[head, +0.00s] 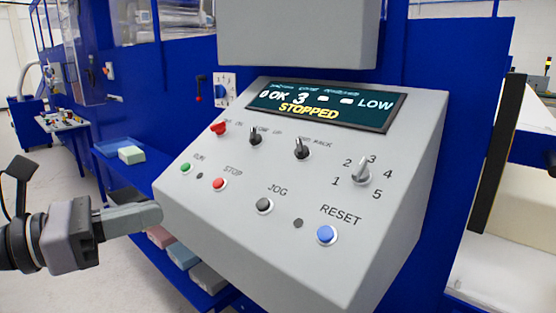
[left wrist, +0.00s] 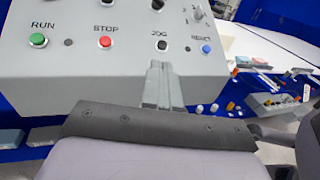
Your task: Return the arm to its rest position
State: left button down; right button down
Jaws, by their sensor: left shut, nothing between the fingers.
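My left gripper (head: 140,217) is shut and empty, at the left of the head view, just left of the control panel's lower edge. The left wrist view shows its closed fingers (left wrist: 157,85) pointing toward the panel below the JOG button. The grey sloped control panel (head: 255,225) carries a green RUN button (head: 186,168), a red STOP button (head: 219,184), a black JOG button (head: 264,205) and a blue RESET button (head: 326,234). Its display (head: 322,107) reads STOPPED, with "OK", "3" and "LOW". I cannot tell whether the fingers touch the panel. My right gripper is not in view.
A blue shelf (head: 115,160) with a pale green foam block (head: 131,155) lies left of the panel. Several coloured blocks (head: 182,256) sit on a lower shelf under the panel. A blue machine wall stands behind. Open floor (head: 75,200) shows at the left.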

pick_arm(q)
jog(key=a+f+n+t+y+p, duration=0.2)
jog(key=f+n+t+y, duration=0.25)
jog(key=f+n, duration=0.95)
jog(key=a+f+n+t+y+p, duration=0.15)
jog(key=f+n+t+y, duration=0.45)
jog(key=n, duration=1.3)
jog(key=s+f+n+g+y, duration=0.1)
jog(key=s+f+n+g, duration=0.4)
jog(key=f, duration=0.5)
jog(key=s+d+f+n+g+y, duration=0.1)
jog(key=s+f+n+g, duration=0.3)
jog(key=s+f+n, duration=0.3)
jog(key=s+f, duration=0.3)
jog(key=shift+d+f+g+p, duration=0.2)
jog(key=shift+f+g+p, duration=0.05)
jog(key=shift+g+p, duration=0.1)
jog(key=shift+s, duration=0.1)
